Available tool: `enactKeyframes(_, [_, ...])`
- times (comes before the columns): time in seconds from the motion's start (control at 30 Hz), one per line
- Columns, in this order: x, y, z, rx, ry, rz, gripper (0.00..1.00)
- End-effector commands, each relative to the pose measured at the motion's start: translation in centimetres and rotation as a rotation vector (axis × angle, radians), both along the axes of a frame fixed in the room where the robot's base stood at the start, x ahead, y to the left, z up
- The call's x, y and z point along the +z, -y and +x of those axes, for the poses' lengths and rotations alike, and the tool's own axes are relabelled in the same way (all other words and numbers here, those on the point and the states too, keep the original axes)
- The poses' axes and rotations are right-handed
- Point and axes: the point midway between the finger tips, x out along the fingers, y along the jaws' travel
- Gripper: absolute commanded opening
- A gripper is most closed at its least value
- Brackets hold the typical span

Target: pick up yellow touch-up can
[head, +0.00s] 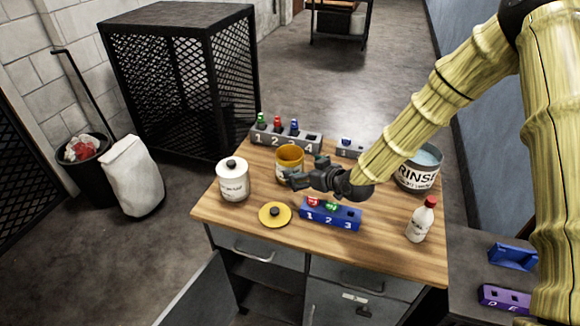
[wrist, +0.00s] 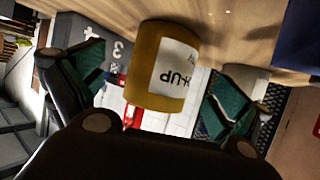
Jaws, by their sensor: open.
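The yellow touch-up can (head: 289,158) stands upright and open on the wooden workbench. In the wrist view the can (wrist: 150,75), with a white label reading "UP", lies ahead between my fingers. My gripper (head: 294,175) is open, right beside the can at the front right, with its fingertips apart on either side. The wrist view shows both green-padded fingers of my gripper (wrist: 155,88), with gaps between them and the can. A round yellow lid (head: 275,215) with a dark knob lies flat on the bench in front.
A white lidded canister (head: 233,180) stands left of the can. A grey numbered holder (head: 284,138) with small bottles is behind it. A blue numbered holder (head: 331,214), a white red-capped bottle (head: 421,220) and a RINSE bucket (head: 417,170) stand to the right.

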Motion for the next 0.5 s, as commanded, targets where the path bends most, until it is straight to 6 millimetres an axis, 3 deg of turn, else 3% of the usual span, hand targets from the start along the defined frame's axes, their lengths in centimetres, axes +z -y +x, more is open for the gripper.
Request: enactKeyframes(0.5, [-1.6, -2.8, 2.8, 0.0, 0.0, 0.0, 1.0])
